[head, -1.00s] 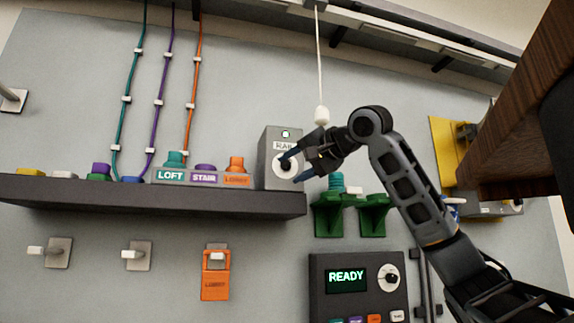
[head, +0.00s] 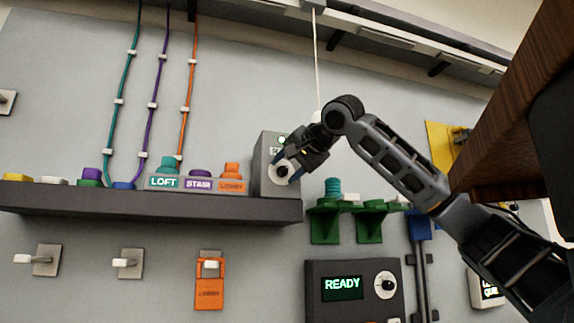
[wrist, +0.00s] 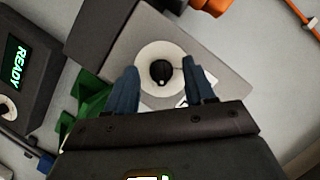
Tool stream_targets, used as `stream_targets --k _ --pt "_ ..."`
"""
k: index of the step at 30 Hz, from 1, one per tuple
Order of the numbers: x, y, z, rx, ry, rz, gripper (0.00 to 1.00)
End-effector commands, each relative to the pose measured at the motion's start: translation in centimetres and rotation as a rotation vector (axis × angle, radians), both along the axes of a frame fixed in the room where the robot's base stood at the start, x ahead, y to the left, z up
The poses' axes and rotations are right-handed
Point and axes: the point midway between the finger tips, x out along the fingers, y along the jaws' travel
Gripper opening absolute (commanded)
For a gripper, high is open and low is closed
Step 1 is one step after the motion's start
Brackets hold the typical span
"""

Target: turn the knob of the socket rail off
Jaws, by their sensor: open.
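The socket rail is a grey box (head: 264,180) at the right end of the dark shelf. It has a lit green lamp (head: 282,140), and its label is mostly hidden behind my gripper. Its black knob (head: 282,172) sits on a white round dial; the knob (wrist: 160,72) and dial (wrist: 150,88) also show in the wrist view. My gripper (head: 290,166) is at the front of the box. In the wrist view my gripper (wrist: 160,67) is open, with one blue finger on each side of the knob. I cannot tell whether either finger touches it.
Green brackets (head: 325,220) are below right. A dark READY panel (head: 320,275) with another knob is lower down. A white pull cord (head: 315,60) hangs just above my gripper.

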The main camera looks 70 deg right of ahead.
Motion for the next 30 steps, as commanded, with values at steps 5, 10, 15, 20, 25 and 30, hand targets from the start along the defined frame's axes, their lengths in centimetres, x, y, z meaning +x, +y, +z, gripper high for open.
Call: stream_targets --k 5,10,15,20,25,30 --pt "0.32 -0.21 -0.16 -0.001 0.001 0.0 0.54" --pt "0.3 -0.19 -0.16 -0.001 0.001 0.0 0.52" --pt "0.29 -0.19 -0.14 -0.001 0.001 0.0 0.36" --pt "0.28 -0.19 -0.15 0.0 0.0 0.0 0.2" --pt "0.27 -0.2 -0.16 0.0 0.001 -0.001 0.04" --pt "0.29 -0.19 -0.18 -0.001 0.003 0.0 0.01"
